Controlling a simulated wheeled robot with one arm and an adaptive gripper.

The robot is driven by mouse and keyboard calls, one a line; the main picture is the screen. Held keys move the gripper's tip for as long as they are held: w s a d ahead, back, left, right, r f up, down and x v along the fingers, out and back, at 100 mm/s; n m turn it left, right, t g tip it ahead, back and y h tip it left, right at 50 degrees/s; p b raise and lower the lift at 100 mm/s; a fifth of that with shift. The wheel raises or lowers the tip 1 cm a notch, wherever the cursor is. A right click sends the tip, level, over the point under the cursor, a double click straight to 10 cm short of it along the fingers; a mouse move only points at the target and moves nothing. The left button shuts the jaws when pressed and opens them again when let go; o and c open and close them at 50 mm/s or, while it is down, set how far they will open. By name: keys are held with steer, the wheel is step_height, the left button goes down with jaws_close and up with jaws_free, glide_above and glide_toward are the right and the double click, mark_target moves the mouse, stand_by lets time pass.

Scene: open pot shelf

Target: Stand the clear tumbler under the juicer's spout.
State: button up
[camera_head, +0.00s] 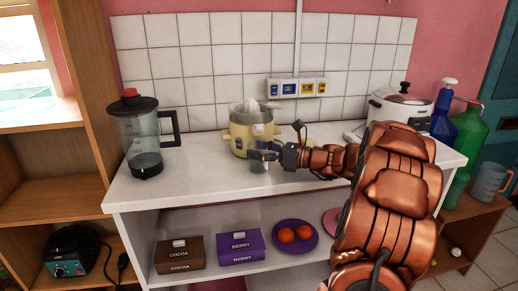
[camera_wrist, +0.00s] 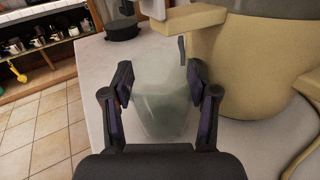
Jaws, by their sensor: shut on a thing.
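The clear tumbler (camera_wrist: 160,105) is see-through and faintly green. In the wrist view it stands between the two fingers of my gripper (camera_wrist: 158,78), which is shut on it. In the head view the tumbler (camera_head: 260,160) is at the counter's front part, partly hidden by my gripper (camera_head: 262,152). The yellow juicer (camera_head: 248,130) stands just behind it, with a pale cone on top. In the wrist view the juicer (camera_wrist: 250,75) fills the right side, and its yellow spout (camera_wrist: 190,20) juts left, beyond the tumbler. I cannot tell whether the tumbler touches the counter.
The white counter (camera_head: 200,180) is clear left of the juicer up to a blender jug (camera_head: 145,140). A rice cooker (camera_head: 398,108) stands at the right. The shelf below holds a cocoa box (camera_head: 180,255), a berry box (camera_head: 240,248) and a purple plate (camera_head: 275,238).

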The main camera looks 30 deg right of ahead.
steer(key=o, duration=1.4)
steer(key=shift+o, duration=0.2)
steer(key=shift+s+d, duration=0.1)
steer(key=v, duration=1.1)
steer(key=shift+s+d, duration=0.2)
steer(key=shift+d, duration=0.05)
steer(key=shift+s, duration=0.1)
